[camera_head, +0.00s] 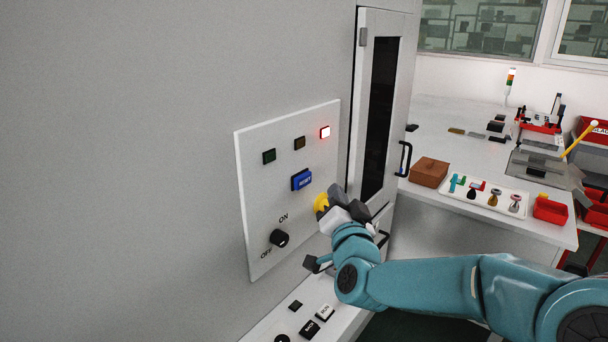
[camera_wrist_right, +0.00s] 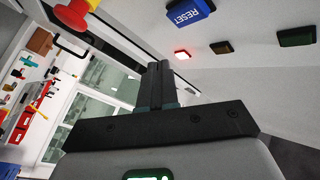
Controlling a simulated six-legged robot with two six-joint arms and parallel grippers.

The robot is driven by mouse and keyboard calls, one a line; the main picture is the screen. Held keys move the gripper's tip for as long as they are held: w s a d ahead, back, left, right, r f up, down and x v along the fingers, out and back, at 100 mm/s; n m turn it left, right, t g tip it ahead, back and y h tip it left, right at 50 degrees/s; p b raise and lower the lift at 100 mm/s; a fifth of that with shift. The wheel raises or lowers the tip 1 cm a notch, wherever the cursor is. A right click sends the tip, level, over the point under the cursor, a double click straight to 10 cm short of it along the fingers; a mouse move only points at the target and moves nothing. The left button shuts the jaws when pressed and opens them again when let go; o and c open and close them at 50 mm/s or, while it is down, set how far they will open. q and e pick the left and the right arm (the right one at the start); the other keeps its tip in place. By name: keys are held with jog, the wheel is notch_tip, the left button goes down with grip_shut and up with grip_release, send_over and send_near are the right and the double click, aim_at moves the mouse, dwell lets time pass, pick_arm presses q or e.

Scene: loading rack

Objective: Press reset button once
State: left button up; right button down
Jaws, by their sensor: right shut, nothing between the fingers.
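The blue reset button (camera_head: 301,179) sits on the white control panel (camera_head: 262,200), below the row of lamps. In the right wrist view the RESET button (camera_wrist_right: 188,13) is at the top, with its lettering visible, and nothing touches it. My right gripper (camera_head: 336,194) is shut and empty, to the right of the button and slightly lower, apart from it. Its closed dark fingers (camera_wrist_right: 160,82) show in the wrist view. In the head view it partly hides the yellow-based emergency stop (camera_head: 321,204); the wrist view shows its red head (camera_wrist_right: 72,12). My left gripper is not in view.
A lit red lamp (camera_head: 325,132), an amber lamp (camera_head: 299,143) and a green lamp (camera_head: 269,156) are above the button. A black ON/OFF knob (camera_head: 279,238) is below. A tall cabinet door (camera_head: 383,110) and a cluttered bench (camera_head: 465,215) stand to the right.

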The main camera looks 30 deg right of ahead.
aim_at(303, 180)
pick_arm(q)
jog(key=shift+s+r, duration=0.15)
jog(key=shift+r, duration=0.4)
pick_arm(e)
jog(key=w, duration=0.1)
jog(key=w+a, duration=0.1)
jog(key=w, duration=0.2)
jog(key=shift+w+a, duration=0.15)
jog(key=shift+a, duration=0.1)
dwell(0.3)
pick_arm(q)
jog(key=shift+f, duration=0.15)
pick_arm(e)
jog(key=shift+w+a, duration=0.1)
dwell(0.8)
